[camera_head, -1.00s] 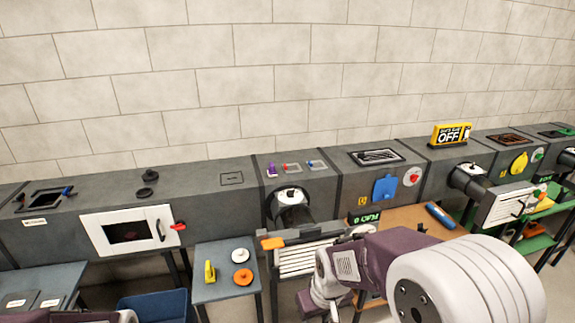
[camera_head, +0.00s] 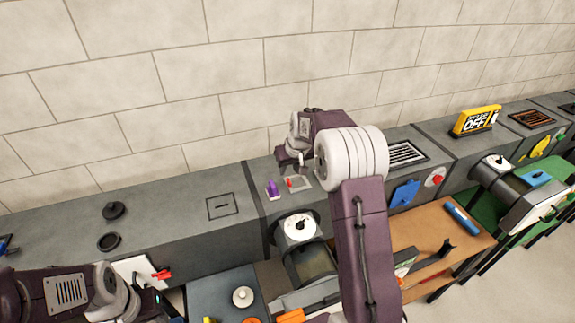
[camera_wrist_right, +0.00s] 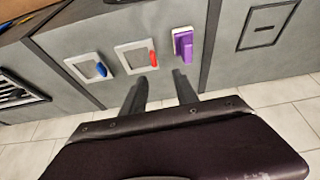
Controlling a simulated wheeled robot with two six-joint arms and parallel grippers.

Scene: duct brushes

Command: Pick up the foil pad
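On the grey duct top, three small handled pieces sit in a row in the right wrist view: a purple handle on a pale plate (camera_wrist_right: 183,45), a red-handled square (camera_wrist_right: 137,57) with a pale frame and a blue-handled square (camera_wrist_right: 90,68) with a pale frame. I cannot tell which is the foil pad. My right gripper (camera_wrist_right: 160,76) is open and empty, its fingertips near the red and purple pieces, apart from them. In the head view, the purple piece (camera_head: 272,189) shows beside my right arm, which hides the blue one. My left gripper is low at the left, its fingers unclear.
A round dial (camera_head: 299,227) sits on the duct in front. A slotted square plate (camera_head: 222,207) and black knobs (camera_head: 113,210) lie further left. A yellow sign (camera_head: 475,121) stands at the right. A wooden table (camera_head: 435,225) is below.

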